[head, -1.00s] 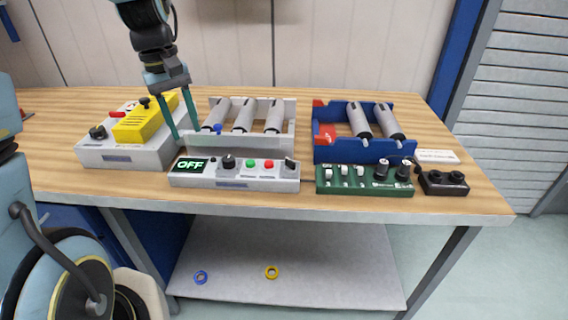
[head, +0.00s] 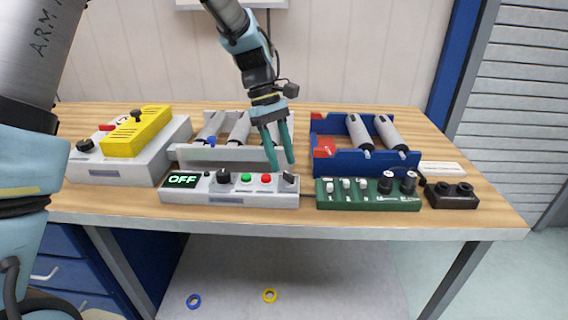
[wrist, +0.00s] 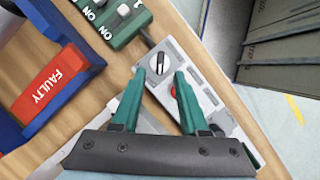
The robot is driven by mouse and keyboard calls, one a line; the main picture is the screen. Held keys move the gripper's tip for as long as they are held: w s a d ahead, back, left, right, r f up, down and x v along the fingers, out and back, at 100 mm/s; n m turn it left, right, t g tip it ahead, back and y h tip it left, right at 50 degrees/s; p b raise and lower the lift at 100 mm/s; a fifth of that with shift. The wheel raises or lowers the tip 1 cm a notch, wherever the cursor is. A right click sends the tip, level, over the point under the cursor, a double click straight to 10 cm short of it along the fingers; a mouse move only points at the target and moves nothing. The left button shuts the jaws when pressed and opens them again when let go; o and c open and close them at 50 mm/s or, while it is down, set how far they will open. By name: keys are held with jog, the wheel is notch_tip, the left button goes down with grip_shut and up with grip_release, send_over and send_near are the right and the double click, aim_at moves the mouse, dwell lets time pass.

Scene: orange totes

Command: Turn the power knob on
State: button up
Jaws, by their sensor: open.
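A grey control box (head: 185,196) stands near the table's front edge, with a screen (head: 182,180) reading OFF at its left end. A dark knob (head: 289,178) sits at its right end, and a round black knob (head: 223,176) sits nearer the screen. I cannot read which one is marked power. My gripper (head: 283,167) is open and empty, pointing down close above the box's right end. I cannot tell whether a finger touches the knob.
A green switch box (head: 370,203) stands right of the grey box, with a black two-socket box (head: 452,198) beyond. Behind are a grey tray (head: 228,155) and a blue tray (head: 355,162) of cylinders. A yellow-topped device (head: 137,131) stands at left.

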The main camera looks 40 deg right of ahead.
aim_at(289, 179)
jog(key=shift+x, duration=1.35)
jog(key=shift+c, duration=0.3)
grip_shut()
